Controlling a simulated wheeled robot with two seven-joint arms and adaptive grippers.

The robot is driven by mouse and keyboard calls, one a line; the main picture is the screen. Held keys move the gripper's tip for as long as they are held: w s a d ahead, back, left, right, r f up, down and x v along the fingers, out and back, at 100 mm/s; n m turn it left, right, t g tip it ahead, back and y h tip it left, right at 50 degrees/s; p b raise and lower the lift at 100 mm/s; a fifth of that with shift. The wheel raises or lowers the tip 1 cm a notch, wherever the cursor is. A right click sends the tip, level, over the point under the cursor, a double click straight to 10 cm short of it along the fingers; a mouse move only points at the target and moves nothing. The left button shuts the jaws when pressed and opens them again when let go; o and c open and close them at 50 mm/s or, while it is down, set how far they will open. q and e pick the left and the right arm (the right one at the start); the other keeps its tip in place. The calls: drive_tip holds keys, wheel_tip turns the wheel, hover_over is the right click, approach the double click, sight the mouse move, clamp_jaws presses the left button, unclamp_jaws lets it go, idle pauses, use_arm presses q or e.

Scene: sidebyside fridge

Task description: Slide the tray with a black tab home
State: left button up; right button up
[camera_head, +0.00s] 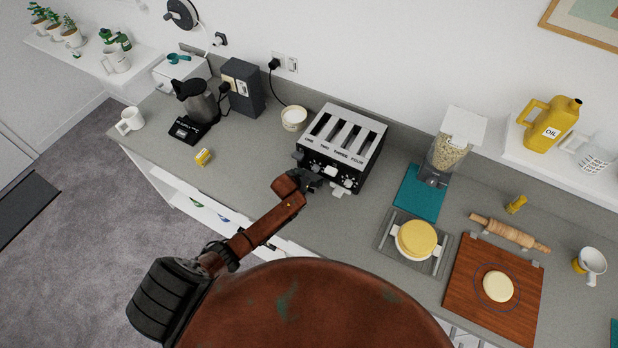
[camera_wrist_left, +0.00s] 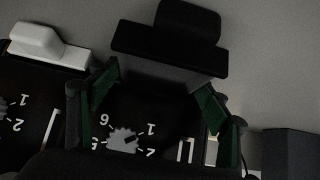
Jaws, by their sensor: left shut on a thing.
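The four-slot toaster (camera_head: 339,146) stands on the counter against the wall, its black front panel facing me. In the left wrist view the tray with the black tab (camera_wrist_left: 172,44) sticks out from below the toaster's dial panel, with a strip of grey tray showing behind the tab. My left gripper (camera_head: 312,178) is at the toaster's lower front. In the wrist view its green-padded fingers (camera_wrist_left: 158,90) are shut on the tray, one on each side just behind the tab. A white tab (camera_wrist_left: 45,43) is beside it. My right gripper is not in view.
To the right are a teal mat (camera_head: 419,194), a grey tray with yellow rounds and a wooden board (camera_head: 470,293). The counter before the toaster is mostly clear.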

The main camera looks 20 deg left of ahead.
use_arm(q)
drive_tip(key=shift+w+d+r, duration=0.1)
drive_tip(key=shift+w, duration=0.05)
drive_tip(key=o, duration=1)
drive_tip(key=shift+w, duration=0.2)
drive_tip(key=shift+o, duration=0.3)
drive_tip(key=shift+s, duration=0.1)
drive_tip(key=shift+o, duration=1.2)
drive_tip(key=shift+s, duration=0.1)
drive_tip(key=v, duration=1.1)
drive_tip(key=shift+s+r, duration=0.25)
drive_tip(key=shift+s, duration=0.05)
